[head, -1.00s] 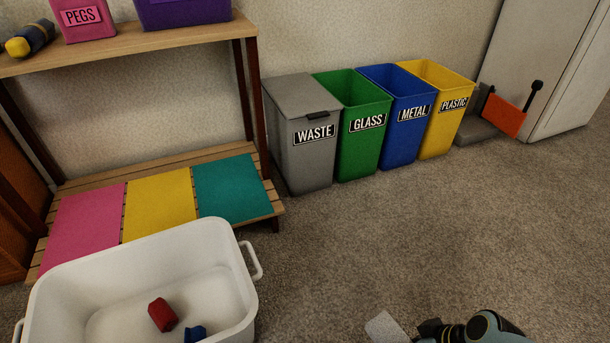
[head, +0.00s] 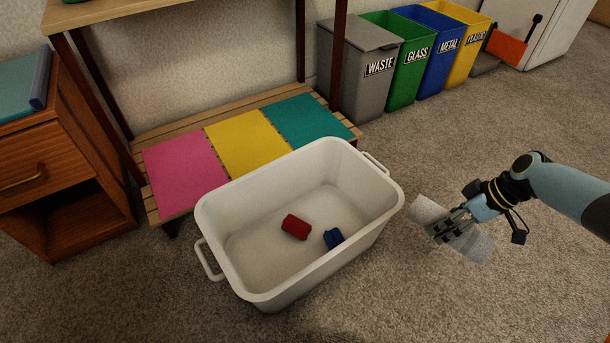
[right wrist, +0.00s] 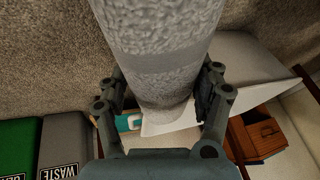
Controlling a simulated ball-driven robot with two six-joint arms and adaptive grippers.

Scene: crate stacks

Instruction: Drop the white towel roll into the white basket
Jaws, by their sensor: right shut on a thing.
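The white basket (head: 228,272) stands on the carpet in the middle of the head view, open at the top. A red rolled item (head: 295,227) and a blue rolled item (head: 334,238) lie on its floor. My right gripper (head: 447,226) is shut on the white towel roll (head: 475,245), just right of the basket and outside its rim. In the right wrist view the roll (right wrist: 158,45) sits between both fingers (right wrist: 160,100) and extends up out of the picture. My left gripper does not show.
Behind the basket is a low slatted bench with pink (head: 184,172), yellow (head: 247,143) and teal mats (head: 308,118). A wooden cabinet (head: 62,190) stands at left. Grey, green, blue and yellow bins (head: 357,75) line the wall. Carpet right of the basket is clear.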

